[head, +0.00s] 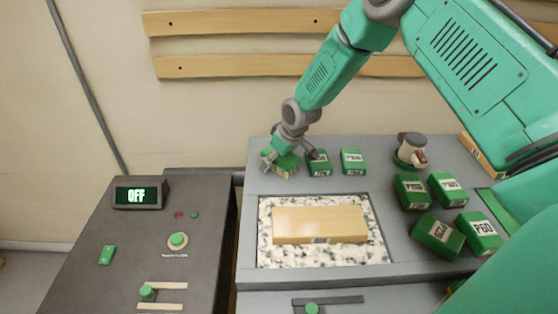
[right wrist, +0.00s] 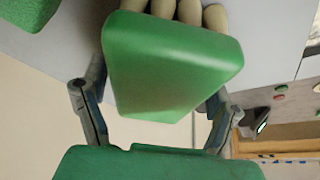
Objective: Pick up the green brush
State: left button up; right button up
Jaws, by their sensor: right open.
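The green brush (head: 286,170) lies at the back left corner of the grey bench top, partly hidden by my right gripper (head: 286,155). In the right wrist view the brush (right wrist: 170,62) shows as a green block with beige bristles at its far side. The fingers of my right gripper (right wrist: 158,90) are open, one on each side of the brush. I cannot tell whether they touch it. My left gripper is not in view.
Green labelled boxes (head: 353,161) stand close right of the brush, with more (head: 436,235) farther right. A wooden board (head: 320,223) lies on a speckled slab (head: 378,250). A dark control console (head: 140,235) with an OFF display is at left.

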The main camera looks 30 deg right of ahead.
jog(key=shift+d+f, duration=0.2)
jog(key=shift+f, duration=0.1)
jog(key=shift+s+d, duration=0.1)
jog(key=c, duration=1.4)
jog(key=shift+a, duration=0.2)
jog(key=shift+c, duration=0.4)
notch_tip(320, 180, up, 11)
jog(key=shift+f, duration=0.2)
